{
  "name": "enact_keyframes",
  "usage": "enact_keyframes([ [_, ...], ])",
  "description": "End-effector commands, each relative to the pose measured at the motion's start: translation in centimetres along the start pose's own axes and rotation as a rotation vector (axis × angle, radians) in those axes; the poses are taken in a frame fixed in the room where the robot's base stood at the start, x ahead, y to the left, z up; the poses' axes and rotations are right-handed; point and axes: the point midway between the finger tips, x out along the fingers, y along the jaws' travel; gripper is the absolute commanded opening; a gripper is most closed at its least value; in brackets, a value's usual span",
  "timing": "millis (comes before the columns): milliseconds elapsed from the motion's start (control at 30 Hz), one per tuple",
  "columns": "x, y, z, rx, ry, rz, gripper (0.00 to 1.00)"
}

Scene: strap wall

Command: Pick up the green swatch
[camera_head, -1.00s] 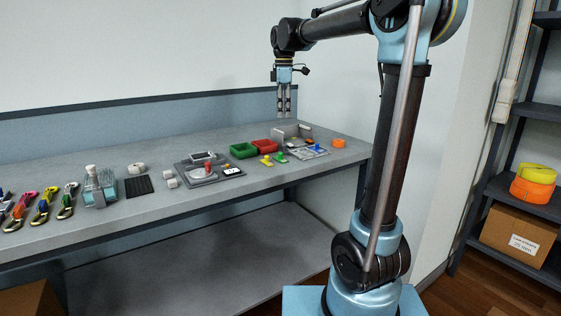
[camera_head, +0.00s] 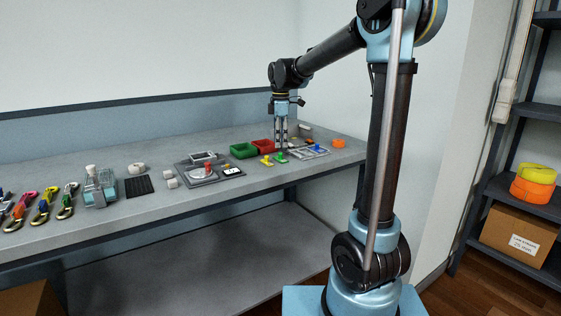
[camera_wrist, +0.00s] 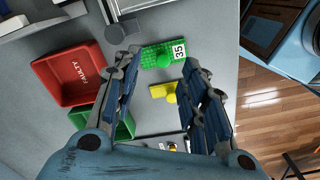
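The green swatch (camera_wrist: 152,54) is a flat green piece with a round green knob and a white label reading 35. It lies on the bench in the wrist view and shows small in the head view (camera_head: 281,158). My gripper (camera_head: 281,149) points down just above it, fingers apart and empty. In the wrist view my gripper (camera_wrist: 160,58) has its two fingertips on either side of the swatch's image. I cannot tell the exact height left between them.
A yellow swatch (camera_wrist: 158,91) lies close beside the green one. A red bin (camera_wrist: 70,78) marked FAULTY and a green bin (camera_head: 243,150) stand to the left. A grey tray (camera_head: 318,153) and an orange piece (camera_head: 338,143) are to the right.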

Motion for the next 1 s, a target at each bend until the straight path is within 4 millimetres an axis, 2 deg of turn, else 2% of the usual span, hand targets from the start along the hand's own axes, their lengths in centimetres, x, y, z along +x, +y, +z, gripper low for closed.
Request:
enact_keyframes([
  [167, 1.1, -0.1, 0.0, 0.0, 0.0, 0.0, 0.39],
  [500, 5.1, -0.3, -0.1, 0.0, 0.0, 0.0, 0.39],
  [800, 5.4, -0.3, -0.1, 0.0, 0.0, 0.0, 0.39],
  [967, 5.3, -0.3, -0.1, 0.0, 0.0, 0.0, 0.03],
  [1000, 5.3, -0.3, -0.1, 0.0, 0.0, 0.0, 0.0],
])
